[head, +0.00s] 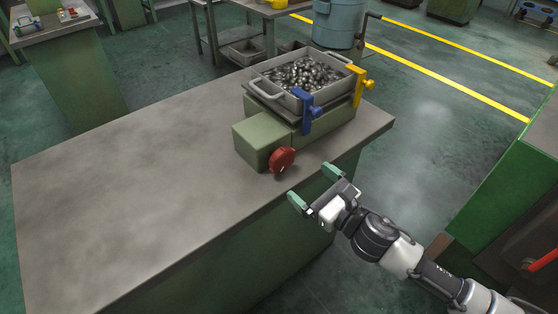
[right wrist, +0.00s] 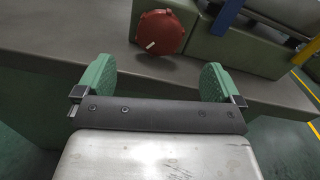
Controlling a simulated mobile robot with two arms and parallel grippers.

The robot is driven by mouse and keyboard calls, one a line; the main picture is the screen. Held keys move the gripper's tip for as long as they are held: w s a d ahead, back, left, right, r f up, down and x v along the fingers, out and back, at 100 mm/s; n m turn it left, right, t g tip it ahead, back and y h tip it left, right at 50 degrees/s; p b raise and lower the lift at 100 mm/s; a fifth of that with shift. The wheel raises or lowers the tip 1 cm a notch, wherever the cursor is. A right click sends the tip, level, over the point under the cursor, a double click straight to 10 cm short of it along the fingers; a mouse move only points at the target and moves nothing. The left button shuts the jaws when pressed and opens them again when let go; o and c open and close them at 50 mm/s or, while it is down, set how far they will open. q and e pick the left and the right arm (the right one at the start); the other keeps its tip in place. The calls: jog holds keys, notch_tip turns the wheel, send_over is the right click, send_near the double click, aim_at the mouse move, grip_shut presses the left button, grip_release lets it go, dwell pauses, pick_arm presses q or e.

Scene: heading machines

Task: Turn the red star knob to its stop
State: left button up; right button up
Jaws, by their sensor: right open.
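The red star knob (head: 282,159) sits on the front face of a green machine block (head: 256,146) on the bench. In the right wrist view the knob (right wrist: 159,32) shows as a red disc with a short white mark near its lower edge. My right gripper (head: 313,186) is open and empty, in front of the bench edge, a little below and right of the knob. In the right wrist view its two green finger pads (right wrist: 157,82) stand apart, with the knob beyond them, between and above. The gripper does not touch the knob. My left gripper is not in view.
A grey tray (head: 262,90) of small metal parts rests on the green machine, with a blue clamp (head: 309,112) and a yellow clamp (head: 360,86) beside it. The grey bench top (head: 120,190) is clear to the left. A green cabinet (head: 500,185) stands at right.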

aim_at(285, 162)
jog(key=x, duration=0.8)
jog(key=shift+w+a+p, duration=0.15)
jog(key=shift+p, duration=0.15)
jog(key=c, duration=0.9)
